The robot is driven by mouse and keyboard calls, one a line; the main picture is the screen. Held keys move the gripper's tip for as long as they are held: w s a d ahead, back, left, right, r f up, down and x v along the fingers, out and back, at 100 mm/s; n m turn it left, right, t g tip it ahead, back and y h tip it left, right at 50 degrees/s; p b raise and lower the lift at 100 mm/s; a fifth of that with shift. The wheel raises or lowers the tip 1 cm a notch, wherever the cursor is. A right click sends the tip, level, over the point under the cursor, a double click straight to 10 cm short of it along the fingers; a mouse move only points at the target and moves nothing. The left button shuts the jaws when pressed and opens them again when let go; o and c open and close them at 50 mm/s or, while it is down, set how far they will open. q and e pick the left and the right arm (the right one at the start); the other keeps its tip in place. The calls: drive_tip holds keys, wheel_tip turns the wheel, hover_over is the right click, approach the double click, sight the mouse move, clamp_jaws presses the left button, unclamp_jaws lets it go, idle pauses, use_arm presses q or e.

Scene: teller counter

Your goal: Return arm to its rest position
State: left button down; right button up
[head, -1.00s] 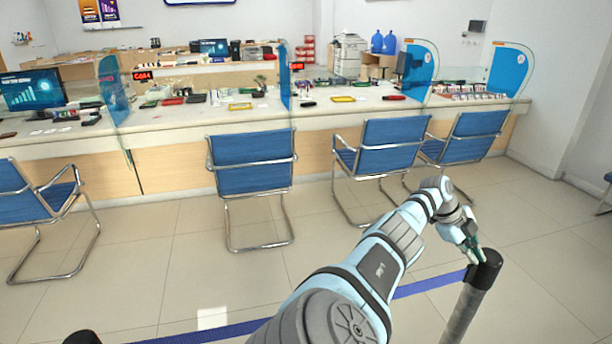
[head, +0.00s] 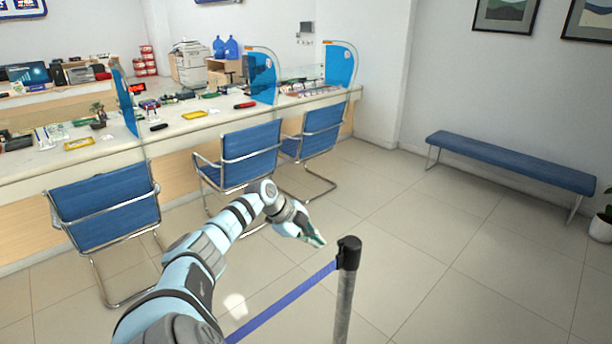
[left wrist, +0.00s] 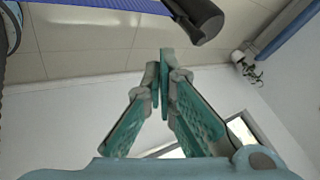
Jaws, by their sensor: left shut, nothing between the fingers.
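My left arm (head: 195,275) reaches out from the lower left in the head view. My left gripper (head: 318,241) is at its end, just left of the black top of a barrier post (head: 348,252), with a small gap between them in the picture. In the left wrist view the left gripper's fingers (left wrist: 163,85) are together with nothing between them. The dark post top also shows there (left wrist: 200,22), beyond the fingertips. My right gripper is in neither view.
A blue belt (head: 285,305) runs from the post to the lower left. Blue chairs (head: 250,153) stand along the teller counter (head: 170,140). A blue bench (head: 515,163) stands by the right wall, with a potted plant (head: 601,228) beside it. The tiled floor between is clear.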

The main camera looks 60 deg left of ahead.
use_arm(q)
drive_tip(key=shift+s+a+r, duration=0.2)
drive_tip(key=shift+s+r, duration=0.2)
drive_tip(key=shift+r, duration=0.2)
